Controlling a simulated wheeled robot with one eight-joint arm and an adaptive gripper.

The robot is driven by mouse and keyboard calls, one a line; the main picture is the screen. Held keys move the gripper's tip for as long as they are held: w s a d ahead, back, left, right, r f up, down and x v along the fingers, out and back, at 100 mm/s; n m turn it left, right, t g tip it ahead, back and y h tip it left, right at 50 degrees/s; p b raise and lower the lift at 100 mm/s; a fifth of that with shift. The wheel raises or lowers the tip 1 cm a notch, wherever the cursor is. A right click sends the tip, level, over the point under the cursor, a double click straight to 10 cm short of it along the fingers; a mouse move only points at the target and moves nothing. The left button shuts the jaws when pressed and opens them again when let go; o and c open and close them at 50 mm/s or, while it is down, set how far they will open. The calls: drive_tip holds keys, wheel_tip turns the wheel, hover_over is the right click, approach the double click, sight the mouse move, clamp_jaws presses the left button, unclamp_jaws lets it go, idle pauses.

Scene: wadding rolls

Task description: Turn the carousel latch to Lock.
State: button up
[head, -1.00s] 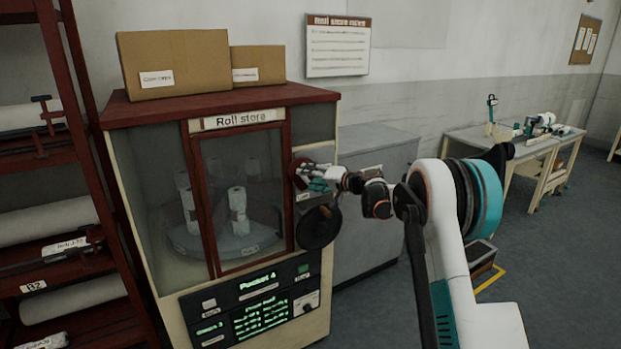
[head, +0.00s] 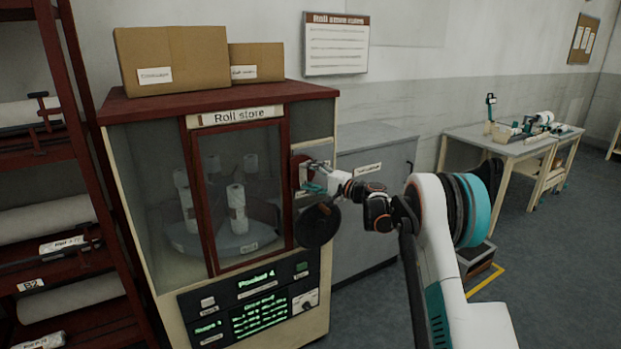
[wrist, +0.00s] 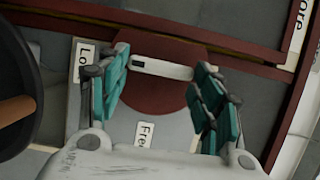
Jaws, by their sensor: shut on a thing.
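The carousel latch is a dark red disc (wrist: 160,98) with a pale bar (wrist: 168,70) across it, which has a dark mark near its left end. It sits on the panel right of the roll store's door, where it shows small in the head view (head: 296,172). My gripper (wrist: 163,66) has its teal fingers at the two ends of the bar and is shut on the latch. It also shows in the head view (head: 314,181). The Lock label (wrist: 82,66), partly cut off by a finger, is left of the disc in the wrist view. The Free label (wrist: 144,134) is below it.
A round black handwheel (head: 317,225) stands out just below my gripper; its edge shows at left in the wrist view (wrist: 18,95). The roll store's door (head: 238,195) is shut, with white rolls behind it. A grey cabinet (head: 370,205) stands to the right.

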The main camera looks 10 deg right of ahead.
idle(0.3)
drive_tip(key=o, duration=1.1)
drive_tip(key=shift+c, duration=0.2)
drive_tip(key=shift+d, duration=0.1)
drive_tip(key=v, duration=1.2)
drive_tip(key=shift+f, duration=0.1)
